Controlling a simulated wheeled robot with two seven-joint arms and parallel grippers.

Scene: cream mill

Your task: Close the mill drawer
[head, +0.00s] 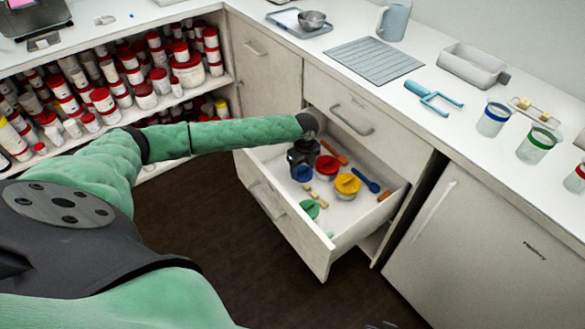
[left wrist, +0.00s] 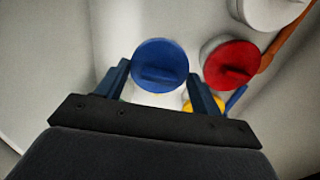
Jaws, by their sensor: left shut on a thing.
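The mill drawer (head: 290,222) is pulled out from the pale cabinet below the counter, and its inside shows from above. My left gripper (head: 302,168) reaches down into it near its left side. In the left wrist view the two fingers of the gripper (left wrist: 164,88) stand on either side of a jar with a blue lid (left wrist: 160,62), and they are shut on it. The blue lid (head: 302,174) is partly hidden by the gripper in the head view. My right gripper cannot be made out.
The drawer also holds jars with red (head: 327,166), yellow (head: 347,184) and green (head: 310,208) lids, and a blue spoon (head: 367,180). A closed drawer (head: 340,112) is above. A white fridge (head: 470,250) stands at right. The dark floor (head: 230,265) before the drawer is clear.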

